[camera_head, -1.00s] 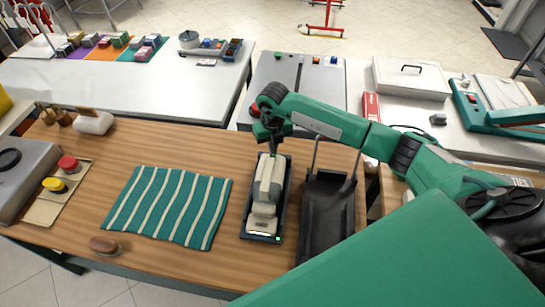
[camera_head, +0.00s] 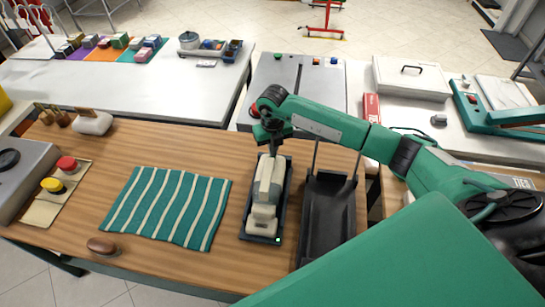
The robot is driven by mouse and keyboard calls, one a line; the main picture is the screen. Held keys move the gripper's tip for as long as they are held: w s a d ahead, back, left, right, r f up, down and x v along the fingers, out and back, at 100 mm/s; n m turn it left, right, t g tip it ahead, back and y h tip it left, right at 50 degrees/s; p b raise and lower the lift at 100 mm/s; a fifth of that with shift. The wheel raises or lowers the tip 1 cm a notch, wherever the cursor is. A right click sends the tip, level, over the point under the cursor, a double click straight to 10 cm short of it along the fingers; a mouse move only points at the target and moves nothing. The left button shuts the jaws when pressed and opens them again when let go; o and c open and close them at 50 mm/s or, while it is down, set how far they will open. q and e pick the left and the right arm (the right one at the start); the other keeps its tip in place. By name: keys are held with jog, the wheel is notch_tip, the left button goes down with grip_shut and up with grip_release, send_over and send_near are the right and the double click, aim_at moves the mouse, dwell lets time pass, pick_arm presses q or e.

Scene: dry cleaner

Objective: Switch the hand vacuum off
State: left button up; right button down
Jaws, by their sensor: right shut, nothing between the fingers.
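The hand vacuum (camera_head: 264,196) is cream and grey and lies in a dark tray (camera_head: 248,229) on the wooden table. A small green light shows at the tray's near right corner. No white strip shows lit at the vacuum's near end. My right gripper (camera_head: 273,150) is shut and empty, pointing down at the far end of the vacuum. Its tips are close over the vacuum; I cannot tell whether they touch. The vacuum's switch is not clear to see, and the gripper hides part of the far end. My left gripper is not in view.
A black open holder (camera_head: 327,225) stands just right of the tray. A green striped cloth (camera_head: 168,205) lies to the left, with a brown brush (camera_head: 101,246) near the front edge. A panel with red and yellow buttons (camera_head: 45,208) is at far left.

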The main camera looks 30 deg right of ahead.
jog(key=shift+r+p, duration=0.35)
jog(key=shift+r, duration=0.2)
jog(key=shift+r+p, duration=1.45)
jog(key=shift+r, duration=1.4)
jog(key=shift+s+f, duration=0.1)
